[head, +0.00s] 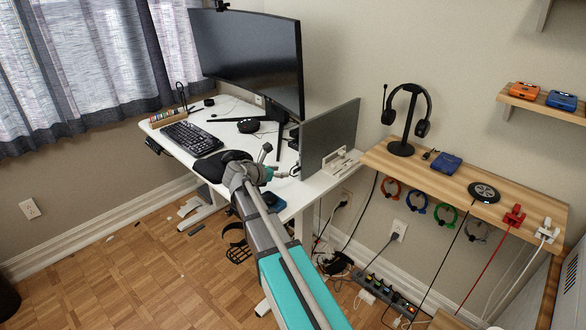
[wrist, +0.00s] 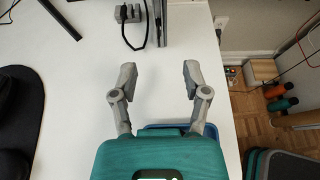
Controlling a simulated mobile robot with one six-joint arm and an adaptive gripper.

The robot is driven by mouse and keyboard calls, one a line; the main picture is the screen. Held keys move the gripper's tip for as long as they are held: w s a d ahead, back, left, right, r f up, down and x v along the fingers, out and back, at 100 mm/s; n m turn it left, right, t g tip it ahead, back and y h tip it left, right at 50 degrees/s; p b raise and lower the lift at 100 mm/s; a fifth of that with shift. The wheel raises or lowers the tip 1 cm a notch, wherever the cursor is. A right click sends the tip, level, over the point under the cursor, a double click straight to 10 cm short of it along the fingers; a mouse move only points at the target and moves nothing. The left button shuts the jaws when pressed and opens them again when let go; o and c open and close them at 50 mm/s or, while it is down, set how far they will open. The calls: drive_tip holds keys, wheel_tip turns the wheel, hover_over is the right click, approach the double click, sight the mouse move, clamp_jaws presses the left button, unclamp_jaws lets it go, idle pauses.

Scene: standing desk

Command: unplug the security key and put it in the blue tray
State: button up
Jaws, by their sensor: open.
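My gripper (head: 277,160) is over the front right part of the white desk. In the wrist view my gripper (wrist: 159,79) has its two grey fingers wide apart, with only bare desk between them. A blue edge shows under the gripper body in the wrist view, apparently the blue tray (wrist: 152,127); most of it is hidden. It also shows in the head view as a small blue shape (head: 272,199) beside my arm near the desk corner. A grey block with slots and a black cable, perhaps a hub (wrist: 128,14), lies ahead of the fingers. I cannot make out the security key.
A panel screen (head: 329,138) stands at the desk's right edge, close to the gripper. A large monitor (head: 248,55) and keyboard (head: 192,138) are farther back. A wooden shelf (head: 385,160) holds headphones (head: 410,108) and a blue box (head: 446,162). Cables hang below it.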

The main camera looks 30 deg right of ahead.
sight(295, 170)
drive_tip(key=shift+a, duration=0.15)
drive_tip(key=shift+f, duration=0.1)
drive_tip(key=shift+b+x, duration=0.45)
drive_tip(key=shift+x, duration=0.4)
drive_tip(key=shift+b+x, duration=1.3)
drive_tip(key=shift+x, duration=2.25)
clamp_jaws()
drive_tip(key=shift+a, duration=0.15)
drive_tip(key=shift+s+a, duration=0.2)
drive_tip(key=shift+a, duration=0.25)
drive_tip(key=shift+s+a, duration=0.15)
drive_tip(key=shift+a, duration=0.15)
